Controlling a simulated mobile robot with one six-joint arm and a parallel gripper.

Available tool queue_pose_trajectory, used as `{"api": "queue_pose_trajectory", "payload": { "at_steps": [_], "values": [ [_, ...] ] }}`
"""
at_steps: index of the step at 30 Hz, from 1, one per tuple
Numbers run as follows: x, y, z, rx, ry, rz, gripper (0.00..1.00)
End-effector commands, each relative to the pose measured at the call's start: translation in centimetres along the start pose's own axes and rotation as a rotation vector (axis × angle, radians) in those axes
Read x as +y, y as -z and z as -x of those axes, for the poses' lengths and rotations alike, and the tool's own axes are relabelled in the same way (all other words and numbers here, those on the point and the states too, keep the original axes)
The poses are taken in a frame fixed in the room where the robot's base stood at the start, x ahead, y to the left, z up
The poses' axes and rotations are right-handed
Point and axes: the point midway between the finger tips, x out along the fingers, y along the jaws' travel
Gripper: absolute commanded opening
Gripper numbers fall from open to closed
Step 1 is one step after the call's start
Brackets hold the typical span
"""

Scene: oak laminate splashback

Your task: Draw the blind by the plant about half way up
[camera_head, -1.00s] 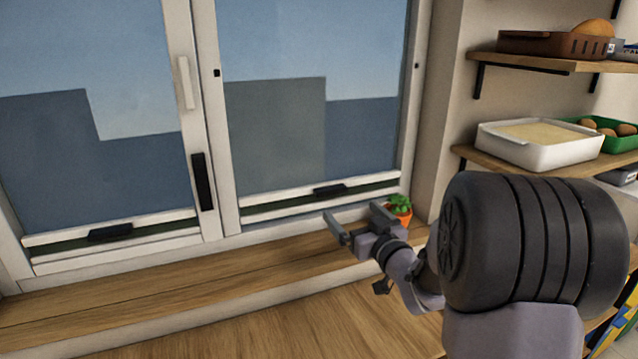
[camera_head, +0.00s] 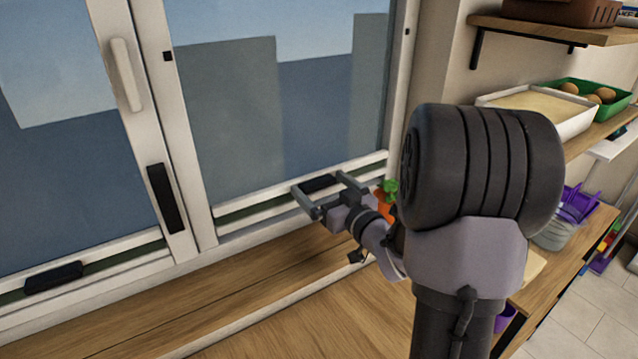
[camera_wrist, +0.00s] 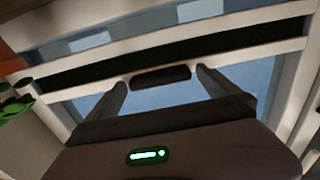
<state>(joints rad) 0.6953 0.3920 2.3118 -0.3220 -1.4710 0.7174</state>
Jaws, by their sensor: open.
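The blind by the plant is at the right window; its pale bottom rail (camera_head: 265,207) is low, just above the sill, with a dark strip below it. A black grip (camera_head: 318,184) sits on that rail and also shows in the wrist view (camera_wrist: 160,78). My gripper (camera_head: 325,187) is open at the grip, one finger on each side of it, with gaps visible in the wrist view; I cannot tell whether the fingers reach its depth. The plant (camera_head: 388,190), in an orange pot, stands just right of my gripper, partly hidden by my arm. Its leaves (camera_wrist: 14,105) edge the wrist view.
The left window has a similar low rail with a black grip (camera_head: 54,277). A black upright fitting (camera_head: 164,198) and a white window handle (camera_head: 126,75) are on the frame between. Shelves (camera_head: 545,30) with trays are at right. The wooden sill (camera_head: 190,290) left of my gripper is clear.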

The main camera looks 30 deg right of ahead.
Motion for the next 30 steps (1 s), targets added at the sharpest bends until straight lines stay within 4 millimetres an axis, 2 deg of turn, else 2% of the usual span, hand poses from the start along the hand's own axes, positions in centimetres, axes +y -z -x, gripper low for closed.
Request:
{"api": "queue_pose_trajectory", "payload": {
  "at_steps": [2, 15, 16, 20, 23, 26, 30],
  "values": [
    [0.0, 0.0, 0.0, 0.0, 0.0, 0.0, 0.98],
    [0.0, 0.0, 0.0, 0.0, 0.0, 0.0, 0.12],
    [0.0, 0.0, 0.0, 0.0, 0.0, 0.0, 0.09],
    [0.0, 0.4, 0.0, 0.001, 0.0, 0.0, 0.09],
    [0.0, 1.4, -0.1, 0.002, 0.0, 0.001, 0.09],
    [0.0, 3.5, -0.1, 0.003, 0.0, 0.002, 0.09],
    [0.0, 7.7, -0.1, 0.005, 0.0, 0.003, 0.09]
  ]
}}
